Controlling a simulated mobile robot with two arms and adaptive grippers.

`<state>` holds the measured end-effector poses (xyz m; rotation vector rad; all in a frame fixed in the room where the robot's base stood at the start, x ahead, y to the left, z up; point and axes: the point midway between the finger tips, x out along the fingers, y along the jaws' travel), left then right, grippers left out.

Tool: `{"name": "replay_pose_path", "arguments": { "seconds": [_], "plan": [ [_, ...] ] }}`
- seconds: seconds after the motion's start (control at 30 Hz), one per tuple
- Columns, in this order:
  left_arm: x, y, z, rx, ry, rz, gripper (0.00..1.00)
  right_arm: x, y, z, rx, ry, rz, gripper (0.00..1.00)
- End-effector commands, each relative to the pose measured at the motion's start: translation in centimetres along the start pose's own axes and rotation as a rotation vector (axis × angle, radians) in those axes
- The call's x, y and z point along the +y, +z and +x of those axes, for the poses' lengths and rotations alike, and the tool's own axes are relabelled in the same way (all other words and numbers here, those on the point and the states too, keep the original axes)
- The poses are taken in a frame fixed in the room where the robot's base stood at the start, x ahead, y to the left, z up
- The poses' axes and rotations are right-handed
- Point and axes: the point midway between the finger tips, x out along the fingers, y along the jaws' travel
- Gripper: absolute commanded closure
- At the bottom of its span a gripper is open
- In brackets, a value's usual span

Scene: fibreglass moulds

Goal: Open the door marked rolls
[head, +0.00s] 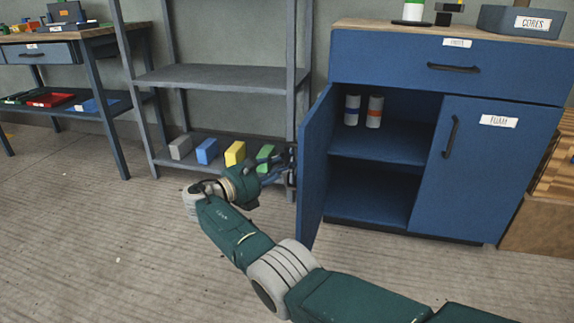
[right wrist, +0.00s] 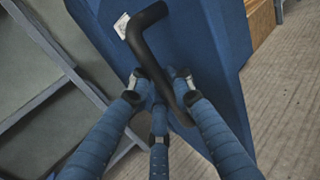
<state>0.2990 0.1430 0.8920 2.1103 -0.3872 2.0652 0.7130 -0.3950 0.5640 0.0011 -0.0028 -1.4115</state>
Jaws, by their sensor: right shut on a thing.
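The left door (head: 317,165) of the blue cabinet stands swung wide open, its edge toward me, and its outer face is turned away in the head view. In the right wrist view the door (right wrist: 215,60) shows its outer face with a black bar handle (right wrist: 140,42) and a small white label (right wrist: 121,26), too slanted to read. My right gripper (head: 286,168) is at the outer side of this door; in the right wrist view its fingers (right wrist: 163,92) are closed around the handle. My left gripper is in neither view.
The opened compartment holds two white rolls, one blue-banded (head: 352,110) and one orange-banded (head: 374,111). The door marked foam (head: 490,165) is shut, as is the drawer (head: 450,67) above. A grey shelf rack (head: 225,77) stands close to the left, behind my gripper. The floor in front is clear.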

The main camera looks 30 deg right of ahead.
Motion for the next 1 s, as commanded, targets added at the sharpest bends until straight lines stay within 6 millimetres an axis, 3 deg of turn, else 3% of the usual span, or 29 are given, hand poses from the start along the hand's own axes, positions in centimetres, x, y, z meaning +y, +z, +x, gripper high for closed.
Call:
{"name": "replay_pose_path", "arguments": {
  "seconds": [0.07, 0.1, 0.2, 0.57, 1.0],
  "plan": [
    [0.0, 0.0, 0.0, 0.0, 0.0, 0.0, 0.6, -0.1, -0.7, -0.4, 0.011, 0.001, -0.008, 1.0],
    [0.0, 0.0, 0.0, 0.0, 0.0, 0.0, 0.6, -0.1, -0.7, -0.4, 0.011, 0.001, -0.008, 0.79],
    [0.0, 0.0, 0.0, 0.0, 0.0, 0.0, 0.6, -0.1, -0.6, -0.4, 0.01, 0.001, -0.007, 0.63],
    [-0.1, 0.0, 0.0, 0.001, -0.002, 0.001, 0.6, 0.0, -0.2, -0.8, 0.004, 0.002, -0.002, 0.63],
    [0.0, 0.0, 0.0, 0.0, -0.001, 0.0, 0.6, 0.1, -0.3, -7.3, 0.007, 0.004, -0.004, 0.63]
  ]
}}
